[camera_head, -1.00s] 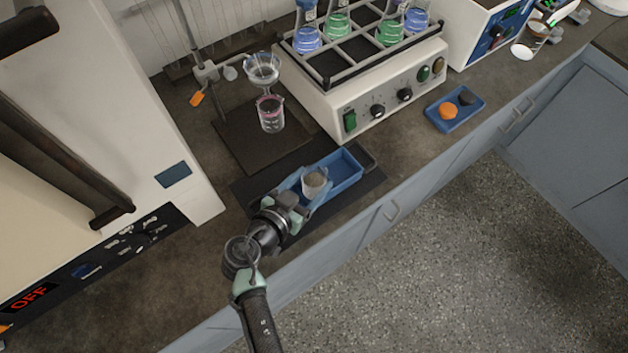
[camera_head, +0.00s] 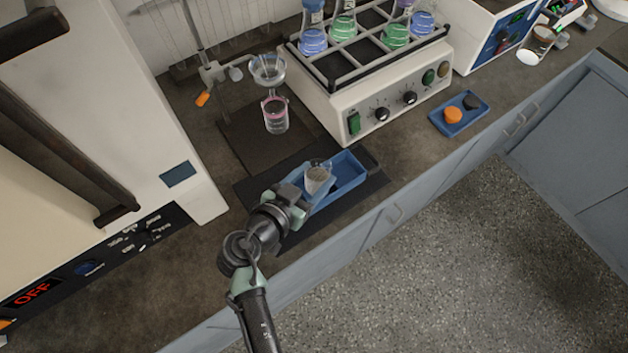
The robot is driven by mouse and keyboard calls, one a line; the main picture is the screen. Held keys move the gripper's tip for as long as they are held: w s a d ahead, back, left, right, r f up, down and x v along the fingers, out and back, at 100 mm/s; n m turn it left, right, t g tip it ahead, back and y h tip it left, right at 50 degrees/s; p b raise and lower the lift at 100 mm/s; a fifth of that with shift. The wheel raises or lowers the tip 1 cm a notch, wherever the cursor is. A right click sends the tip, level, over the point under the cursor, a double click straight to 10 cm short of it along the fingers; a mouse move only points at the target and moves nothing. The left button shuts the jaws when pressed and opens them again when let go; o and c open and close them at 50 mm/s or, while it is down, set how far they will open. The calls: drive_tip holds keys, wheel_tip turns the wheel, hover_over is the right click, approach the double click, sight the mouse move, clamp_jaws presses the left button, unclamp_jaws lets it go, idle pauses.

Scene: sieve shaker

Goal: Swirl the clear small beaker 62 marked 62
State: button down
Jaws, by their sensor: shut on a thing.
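A clear small beaker (camera_head: 317,179) with greyish contents is at the left part of a blue tray (camera_head: 349,186) on the bench. It looks slightly tilted. My gripper (camera_head: 307,190) reaches in from the lower left and is shut on the beaker. The fingertips are partly hidden behind the wrist and the beaker. The mark on the beaker is too small to read. I cannot tell whether its base touches the tray.
A beaker with pink liquid (camera_head: 275,115) stands under a funnel (camera_head: 267,69) on a stand behind the tray. A shaker (camera_head: 390,105) holding several flasks is behind right. A white oven (camera_head: 120,100) stands left. A small blue dish (camera_head: 460,114) lies right.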

wheel_tip(320, 180, up, 12)
drive_tip(key=p, duration=0.3)
idle(0.3)
drive_tip(key=shift+a+f, duration=0.1)
drive_tip(key=shift+f, duration=0.05)
